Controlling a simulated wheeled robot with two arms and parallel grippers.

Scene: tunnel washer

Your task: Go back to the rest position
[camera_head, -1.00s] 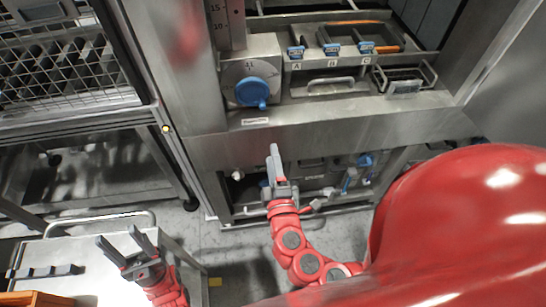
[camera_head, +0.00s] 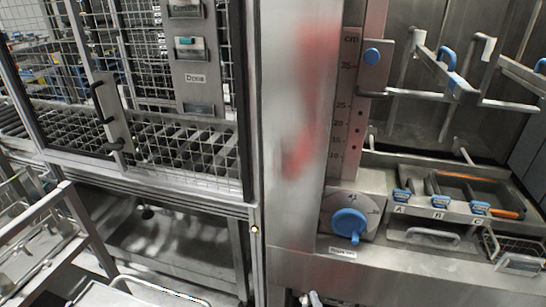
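Neither of my grippers shows in the head view now. A small pale shape (camera_head: 314,298) at the bottom edge may be the tip of one of my grippers, but too little of it shows to tell. The steel washer stands ahead, with a blue round knob (camera_head: 349,223) on a dial plate. To its right are blue-tabbed slots marked A, B and C (camera_head: 440,203). A scale in cm (camera_head: 350,110) runs up the wall above the knob.
A wire-mesh cabinet door (camera_head: 190,150) with a dark handle (camera_head: 104,105) stands left. A rack with metal rails (camera_head: 40,215) is at the far left. A steel cart with a bar handle (camera_head: 160,288) shows at the bottom. A wire basket (camera_head: 515,250) is at right.

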